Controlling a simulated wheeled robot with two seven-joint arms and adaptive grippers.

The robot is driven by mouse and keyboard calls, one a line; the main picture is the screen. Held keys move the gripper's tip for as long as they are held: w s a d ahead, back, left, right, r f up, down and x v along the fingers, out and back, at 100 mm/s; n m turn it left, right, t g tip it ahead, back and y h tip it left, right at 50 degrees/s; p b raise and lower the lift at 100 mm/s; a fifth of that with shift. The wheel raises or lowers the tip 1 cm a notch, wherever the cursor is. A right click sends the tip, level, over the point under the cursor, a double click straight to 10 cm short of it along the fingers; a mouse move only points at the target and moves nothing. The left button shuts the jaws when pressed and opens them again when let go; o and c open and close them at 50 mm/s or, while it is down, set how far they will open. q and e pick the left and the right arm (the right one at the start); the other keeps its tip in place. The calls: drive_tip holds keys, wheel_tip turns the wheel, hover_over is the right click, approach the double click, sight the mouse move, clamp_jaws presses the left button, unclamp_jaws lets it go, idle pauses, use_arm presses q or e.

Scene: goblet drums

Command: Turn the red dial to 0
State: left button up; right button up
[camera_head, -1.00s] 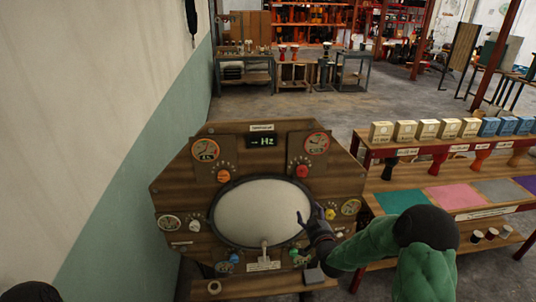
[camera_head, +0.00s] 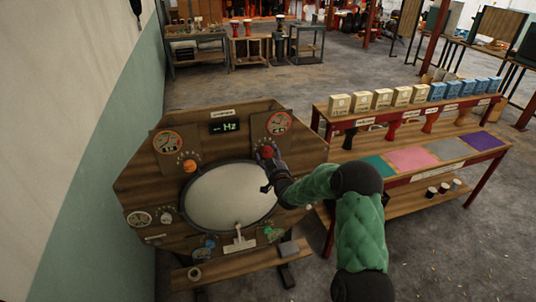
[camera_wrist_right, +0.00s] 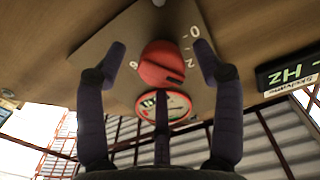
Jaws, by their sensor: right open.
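The red dial (camera_head: 267,151) sits on the upper right of the wooden drum panel (camera_head: 140,188). In the right wrist view the red dial (camera_wrist_right: 160,63) is a round knob with a raised ridge, on a plate with printed numbers. A 0 shows at its upper right and a 2 below that. Where its pointer stands is unclear. My right gripper (camera_head: 271,166) is at the dial. In the wrist view my right gripper (camera_wrist_right: 160,58) is open, with dark fingers spread on both sides of the dial and a third in front; contact is unclear. My left gripper is out of view.
An orange dial (camera_head: 190,166) sits on the panel's left. A Hz display (camera_head: 224,127) is between the dials. The large pale drumhead (camera_head: 230,200) lies below. A red-framed table (camera_head: 325,143) with boxes and coloured mats stands at the right.

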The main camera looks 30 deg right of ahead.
drive_tip(key=shift+w+d, duration=0.15)
drive_tip(key=shift+w, duration=0.45)
drive_tip(key=c, duration=1.1)
drive_tip(key=shift+f+n+b, duration=0.25)
drive_tip(key=shift+n+b, duration=0.15)
drive_tip(key=shift+b, duration=0.4)
drive_tip(key=shift+c, duration=0.2)
drive_tip(key=n+b, duration=0.7)
drive_tip(key=b, duration=0.3)
drive_tip(key=shift+f, duration=0.2)
drive_tip(key=shift+r+n+b, duration=0.15)
drive_tip(key=shift+n+b, duration=1.3)
drive_tip(key=shift+n, duration=0.65)
